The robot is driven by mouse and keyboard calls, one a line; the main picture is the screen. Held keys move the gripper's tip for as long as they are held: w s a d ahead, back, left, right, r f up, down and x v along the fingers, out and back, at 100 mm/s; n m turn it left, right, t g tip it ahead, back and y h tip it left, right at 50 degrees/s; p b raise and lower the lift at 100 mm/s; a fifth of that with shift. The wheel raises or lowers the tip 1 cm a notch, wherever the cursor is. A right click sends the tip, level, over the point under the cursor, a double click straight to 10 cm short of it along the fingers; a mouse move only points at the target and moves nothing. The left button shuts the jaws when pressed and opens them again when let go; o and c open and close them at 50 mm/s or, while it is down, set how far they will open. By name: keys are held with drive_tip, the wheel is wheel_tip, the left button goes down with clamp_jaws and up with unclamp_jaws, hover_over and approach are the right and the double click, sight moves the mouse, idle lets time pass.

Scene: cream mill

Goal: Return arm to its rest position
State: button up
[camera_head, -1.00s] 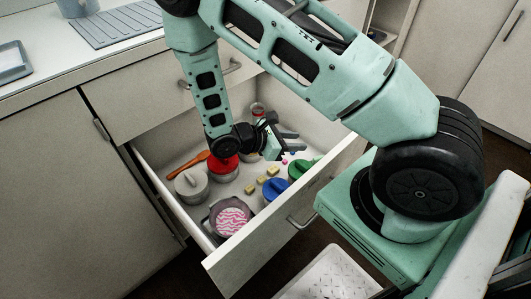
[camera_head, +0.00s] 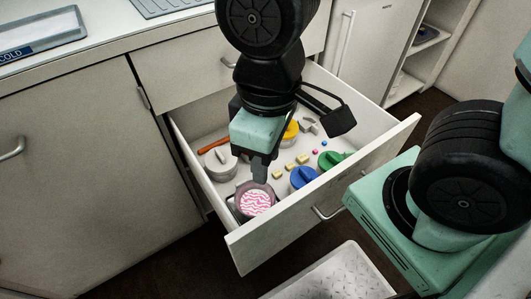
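My arm comes down from the top of the picture, its black wrist joints over the back part of an open drawer (camera_head: 243,247). My gripper (camera_head: 260,174) is over the drawer with its dark fingers pointing down, close above a dark container with a pink-and-white zigzag top (camera_head: 256,203). I cannot tell whether the fingers touch it. The fingers overlap in this view, so their opening does not show. The arm and gripper hide part of the drawer's back and middle.
The drawer holds a grey lidded pot (camera_head: 220,165), an orange utensil (camera_head: 213,146), a yellow lid (camera_head: 291,131), a blue lid (camera_head: 303,177), a green lid (camera_head: 330,159) and small yellowish blocks (camera_head: 290,167). A COLD-labelled tray (camera_head: 45,33) lies on the counter. A white textured tray (camera_head: 330,275) is in front.

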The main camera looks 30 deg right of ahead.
drive_tip(key=shift+s+a+r, duration=0.2)
